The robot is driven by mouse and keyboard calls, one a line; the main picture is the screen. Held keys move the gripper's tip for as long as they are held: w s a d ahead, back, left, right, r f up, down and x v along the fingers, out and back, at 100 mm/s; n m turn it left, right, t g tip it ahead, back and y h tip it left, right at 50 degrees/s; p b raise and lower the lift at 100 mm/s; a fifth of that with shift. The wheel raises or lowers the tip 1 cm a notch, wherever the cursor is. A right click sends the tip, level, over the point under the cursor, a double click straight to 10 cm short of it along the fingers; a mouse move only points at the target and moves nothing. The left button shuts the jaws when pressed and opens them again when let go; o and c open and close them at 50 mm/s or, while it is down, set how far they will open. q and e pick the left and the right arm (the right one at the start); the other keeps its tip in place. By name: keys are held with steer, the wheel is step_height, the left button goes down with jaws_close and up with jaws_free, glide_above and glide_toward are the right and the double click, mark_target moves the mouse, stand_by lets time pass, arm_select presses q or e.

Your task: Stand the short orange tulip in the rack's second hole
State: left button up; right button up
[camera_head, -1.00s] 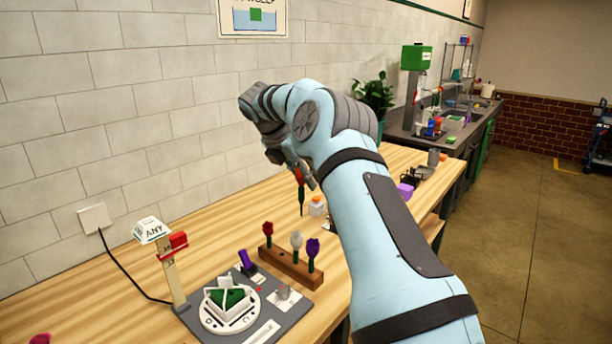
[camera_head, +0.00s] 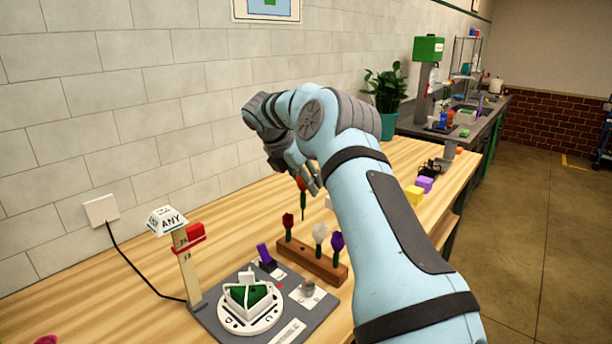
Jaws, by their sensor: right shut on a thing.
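My right gripper (camera_head: 308,183) is shut on the orange tulip (camera_head: 301,184), whose bloom is partly hidden by the fingers. The tulip hangs upright, its green stem pointing down, with its lower end showing clear of the rack. The wooden rack (camera_head: 325,273) holds a red flower (camera_head: 288,220) at its left end, a white flower (camera_head: 320,232) and a purple flower (camera_head: 337,242) toward its right end. In the picture, the tulip is just above the gap between the red and white flowers. Its depth relative to the rack is hard to tell. My left gripper is out of view.
A grey base with a round white dial (camera_head: 250,312) stands in front of the rack, beside a post with an "ANY" sign (camera_head: 167,220). Yellow (camera_head: 413,195) and purple (camera_head: 425,183) blocks lie farther right. The tabletop behind the rack is mostly clear.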

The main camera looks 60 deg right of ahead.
mark_target(303, 206)
step_height(303, 206, down, 8)
steer(key=b, duration=0.2)
steer(key=shift+w+b, duration=0.1)
steer(key=shift+b, duration=0.2)
steer(key=shift+f, duration=0.1)
steer(key=shift+b, duration=0.55)
steer(key=shift+f, duration=0.15)
steer(key=shift+f+b, duration=0.15)
steer(key=shift+b, duration=0.35)
stand_by(0.5)
steer(key=shift+f+b, duration=0.2)
steer(key=shift+b, duration=0.25)
